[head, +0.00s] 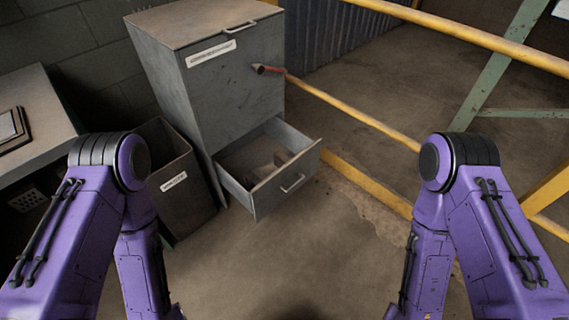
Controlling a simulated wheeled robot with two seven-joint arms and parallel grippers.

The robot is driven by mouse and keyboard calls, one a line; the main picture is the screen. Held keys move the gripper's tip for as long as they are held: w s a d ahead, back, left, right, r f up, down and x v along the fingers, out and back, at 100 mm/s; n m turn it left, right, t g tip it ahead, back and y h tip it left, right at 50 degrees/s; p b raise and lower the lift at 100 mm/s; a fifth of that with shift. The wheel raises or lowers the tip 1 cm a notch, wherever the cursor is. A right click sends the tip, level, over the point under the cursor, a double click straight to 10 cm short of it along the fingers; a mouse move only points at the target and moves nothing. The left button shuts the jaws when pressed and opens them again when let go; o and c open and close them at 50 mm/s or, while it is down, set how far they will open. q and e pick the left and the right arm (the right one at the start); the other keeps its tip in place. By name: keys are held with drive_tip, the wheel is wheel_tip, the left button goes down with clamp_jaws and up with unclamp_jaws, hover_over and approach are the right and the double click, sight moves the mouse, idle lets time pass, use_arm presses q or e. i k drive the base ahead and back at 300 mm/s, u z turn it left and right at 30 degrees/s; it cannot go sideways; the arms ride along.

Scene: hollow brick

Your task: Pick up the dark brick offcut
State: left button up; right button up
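I cannot make out a dark brick offcut for certain. A grey metal cabinet (225,90) stands at the upper middle, with its lower drawer (290,185) pulled open. Inside the drawer lie small pale brownish shapes (281,158), too small to identify; the drawer walls hide part of the inside. My two purple arms come in from the left and right and bend down past the bottom edge. Both grippers are out of view.
A dark open bin (178,190) with a label stands left of the cabinet; its bottom is hidden. A worktop (40,115) is at the left. A yellow rail (350,115) and yellow kerb (365,183) run along the right. The concrete floor (290,250) before the drawer is clear.

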sight(280, 158)
drive_tip(key=z, duration=0.35)
drive_tip(key=i, duration=1.7)
drive_tip(key=z, duration=0.15)
